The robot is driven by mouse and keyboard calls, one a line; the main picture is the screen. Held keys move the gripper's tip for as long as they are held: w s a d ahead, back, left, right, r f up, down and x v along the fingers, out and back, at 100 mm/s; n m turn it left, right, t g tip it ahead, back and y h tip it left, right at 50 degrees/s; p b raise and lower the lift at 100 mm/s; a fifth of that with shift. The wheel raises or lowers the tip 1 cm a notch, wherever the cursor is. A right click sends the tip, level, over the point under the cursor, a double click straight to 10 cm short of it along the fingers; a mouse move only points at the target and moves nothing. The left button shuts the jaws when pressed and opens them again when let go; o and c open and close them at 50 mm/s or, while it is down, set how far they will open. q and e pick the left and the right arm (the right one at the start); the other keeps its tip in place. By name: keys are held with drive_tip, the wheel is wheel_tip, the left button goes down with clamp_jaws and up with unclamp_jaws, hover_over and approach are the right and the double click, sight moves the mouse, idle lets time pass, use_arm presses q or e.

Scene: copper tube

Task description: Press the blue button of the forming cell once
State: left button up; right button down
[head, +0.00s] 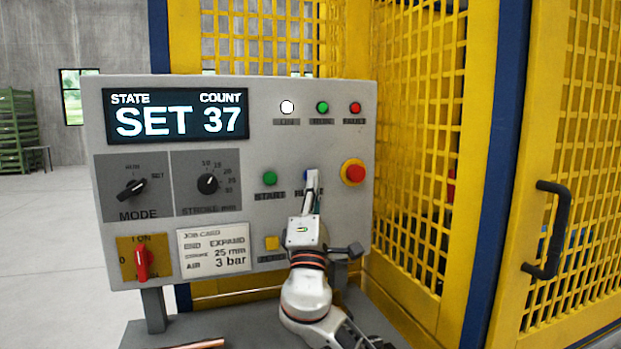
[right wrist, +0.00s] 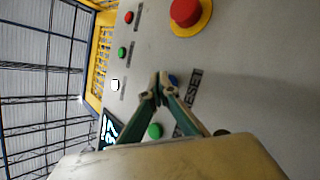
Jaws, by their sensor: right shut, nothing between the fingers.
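The forming cell's grey control panel (head: 225,260) stands in front of me, and its display (head: 177,115) reads "SET" and "37". The blue button (head: 306,175) is mostly hidden behind my right gripper (head: 311,182), with only a blue sliver showing at its left. In the right wrist view, the blue button (right wrist: 172,79) shows just beyond the closed fingertips (right wrist: 160,82), beside the label "RESET". My right gripper is shut and empty, with its tips at or very near the button. I cannot tell whether they touch it. My left gripper is not in view.
The green start button (head: 270,178) is left of the blue one. The red emergency stop (head: 353,172) on its yellow base is to the right. A yellow button (head: 272,243) sits below. Yellow mesh guarding (head: 420,130) stands at the right.

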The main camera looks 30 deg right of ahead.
idle(0.7)
drive_tip(key=shift+s+a+f, duration=0.15)
drive_tip(key=shift+s+a, duration=0.05)
drive_tip(key=shift+s, duration=0.4)
drive_tip(key=s, duration=0.2)
drive_tip(key=s+a+p, duration=0.1)
drive_tip(key=s, duration=0.2)
idle(1.0)
